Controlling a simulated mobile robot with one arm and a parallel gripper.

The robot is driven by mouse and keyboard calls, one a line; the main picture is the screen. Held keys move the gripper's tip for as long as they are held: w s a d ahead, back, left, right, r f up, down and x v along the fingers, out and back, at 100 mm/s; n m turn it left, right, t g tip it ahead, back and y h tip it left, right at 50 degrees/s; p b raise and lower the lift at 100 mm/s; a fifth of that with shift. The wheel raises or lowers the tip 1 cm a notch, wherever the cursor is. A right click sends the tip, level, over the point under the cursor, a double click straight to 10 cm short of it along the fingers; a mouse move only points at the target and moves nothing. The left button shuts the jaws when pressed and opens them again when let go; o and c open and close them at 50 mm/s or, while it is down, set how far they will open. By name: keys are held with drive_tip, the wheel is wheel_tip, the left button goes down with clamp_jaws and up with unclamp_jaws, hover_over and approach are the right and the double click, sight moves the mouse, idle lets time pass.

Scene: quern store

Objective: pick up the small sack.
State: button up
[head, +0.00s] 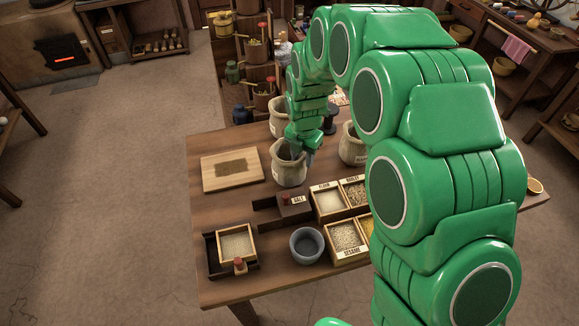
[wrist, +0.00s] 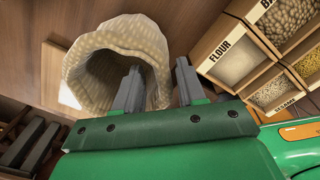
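A small beige cloth sack (head: 288,174) stands with its mouth open on the wooden table in the head view. My gripper (head: 303,155) is at its right rim, pointing down. In the wrist view the sack (wrist: 85,75) shows its round mouth, and my gripper (wrist: 158,78) has its fingers apart. One finger is over or in the mouth and the other is outside the right side, with the sack's edge between them. I cannot tell whether either finger touches the cloth. Two similar sacks stand behind it, one at the back (head: 279,122) and one to the right (head: 351,151).
A board (head: 215,183) lies left of the sack. In front are a dark salt box (head: 293,209), labelled flour (head: 329,202) and sesame (head: 345,237) boxes, a grey bowl (head: 306,245) and a tray with a box (head: 237,243). My arm hides the table's right part.

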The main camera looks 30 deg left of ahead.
drive_tip(key=shift+f, duration=0.7)
clamp_jaws()
